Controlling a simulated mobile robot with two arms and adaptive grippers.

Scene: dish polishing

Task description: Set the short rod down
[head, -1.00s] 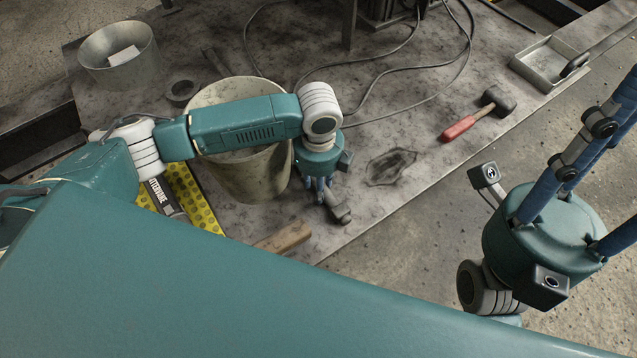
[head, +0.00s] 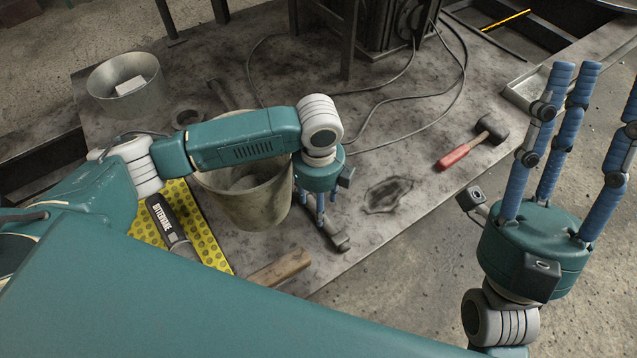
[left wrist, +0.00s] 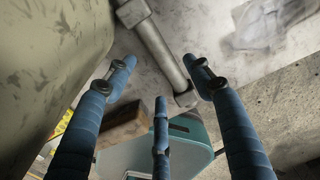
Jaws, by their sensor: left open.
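In the head view the fingers hide part of the rod. My right gripper (head: 590,95) points upward, open and empty, off the table's right side.
A worn bucket (head: 250,205) stands close left of my left gripper. A wooden block (head: 280,268) and a yellow perforated mat (head: 150,228) with a black tool (head: 170,225) lie nearer. A red-handled mallet (head: 455,157), cables and a tray (head: 520,92) lie farther right.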

